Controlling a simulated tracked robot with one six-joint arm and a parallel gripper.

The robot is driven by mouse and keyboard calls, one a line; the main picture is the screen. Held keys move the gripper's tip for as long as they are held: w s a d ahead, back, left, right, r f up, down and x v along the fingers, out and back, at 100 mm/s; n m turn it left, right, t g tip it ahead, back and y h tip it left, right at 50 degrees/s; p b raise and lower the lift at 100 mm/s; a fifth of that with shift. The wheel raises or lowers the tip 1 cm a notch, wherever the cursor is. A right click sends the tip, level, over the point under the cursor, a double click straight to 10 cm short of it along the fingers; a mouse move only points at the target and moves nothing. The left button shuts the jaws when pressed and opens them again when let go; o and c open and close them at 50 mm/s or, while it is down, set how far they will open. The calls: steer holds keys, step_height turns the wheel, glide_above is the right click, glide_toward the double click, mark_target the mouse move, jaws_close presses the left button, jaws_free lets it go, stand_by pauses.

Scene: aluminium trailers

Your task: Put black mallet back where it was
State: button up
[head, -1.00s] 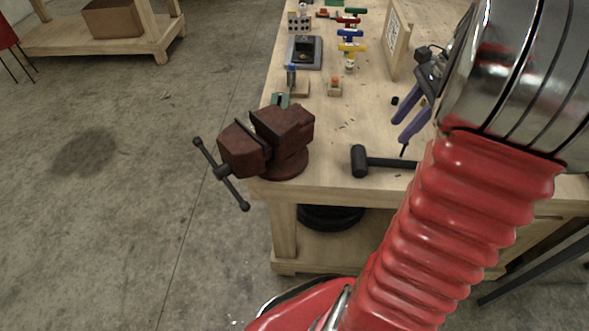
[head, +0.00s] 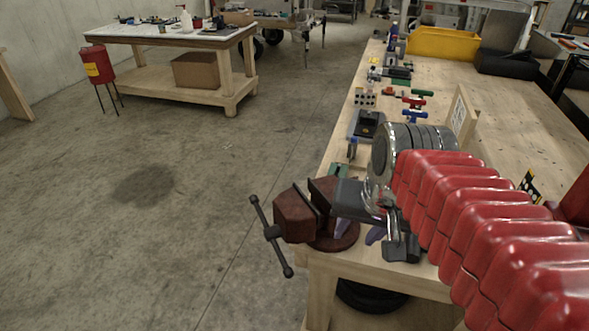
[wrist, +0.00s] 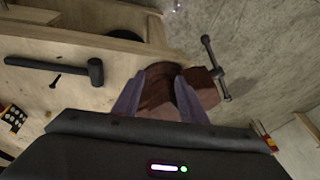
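The black mallet (wrist: 72,69) lies on the wooden workbench in the wrist view, its head toward the middle and its handle pointing left. In the head view the mallet is hidden behind my arm. My gripper (wrist: 160,82) has its two purple fingers spread, with nothing held between them. The dark red vise (wrist: 168,92) shows between and beyond the fingers, and the mallet lies to their left. In the head view my gripper (head: 358,232) is beside the vise (head: 300,214), partly overlapping it in the picture.
The workbench (head: 480,100) has a yellow bin (head: 442,43) at its far end. Clamps with coloured handles (head: 415,102) and an upright board (head: 463,112) stand along it. A small dark screw-like piece (wrist: 56,80) lies near the mallet. Concrete floor is open at left.

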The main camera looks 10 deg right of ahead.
steer(key=s+a+f+n+t, duration=0.1)
steer(key=s+a+n, duration=0.2)
steer(key=a+n, duration=0.2)
steer(key=shift+a+t, duration=0.15)
steer(key=shift+t, duration=0.15)
steer(key=shift+s, duration=0.1)
stand_by(0.9)
